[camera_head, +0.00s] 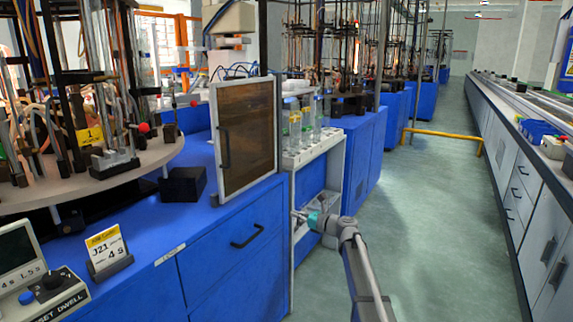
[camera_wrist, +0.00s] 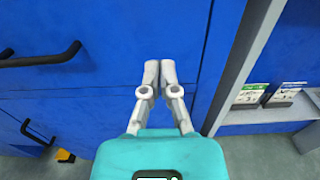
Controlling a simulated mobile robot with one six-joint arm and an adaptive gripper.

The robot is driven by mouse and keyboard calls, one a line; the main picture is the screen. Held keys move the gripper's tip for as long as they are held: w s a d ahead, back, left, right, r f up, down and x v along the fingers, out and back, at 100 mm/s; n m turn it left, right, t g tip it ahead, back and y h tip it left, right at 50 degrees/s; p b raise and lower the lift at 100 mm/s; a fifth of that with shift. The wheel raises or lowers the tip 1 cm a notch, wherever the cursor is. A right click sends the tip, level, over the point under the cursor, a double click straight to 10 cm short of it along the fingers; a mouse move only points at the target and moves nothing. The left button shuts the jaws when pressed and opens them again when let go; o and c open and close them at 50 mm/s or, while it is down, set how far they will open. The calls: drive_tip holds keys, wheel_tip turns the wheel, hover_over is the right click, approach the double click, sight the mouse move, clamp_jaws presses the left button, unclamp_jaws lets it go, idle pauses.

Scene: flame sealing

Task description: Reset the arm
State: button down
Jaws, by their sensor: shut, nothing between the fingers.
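My gripper (camera_wrist: 160,72) is in the wrist view with its two grey fingers together and nothing between them. Behind the fingers is the blue front of a cabinet (camera_wrist: 110,105). In the head view my gripper (camera_head: 296,214) is low, at the right end of the blue workbench (camera_head: 235,240), close to the frame of the white rack. My arm reaches up to it from the bottom of the picture. I cannot tell whether the fingers touch the cabinet front.
A white rack (camera_head: 314,150) holding clear tubes stands beside the gripper. A framed brown panel (camera_head: 245,135) stands on the bench. A black drawer handle (camera_wrist: 45,56) sticks out at left in the wrist view. A yellow rail (camera_head: 443,134) is farther back.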

sight(274, 208)
drive_tip(key=shift+x, duration=3.35)
drive_tip(key=shift+s, duration=0.15)
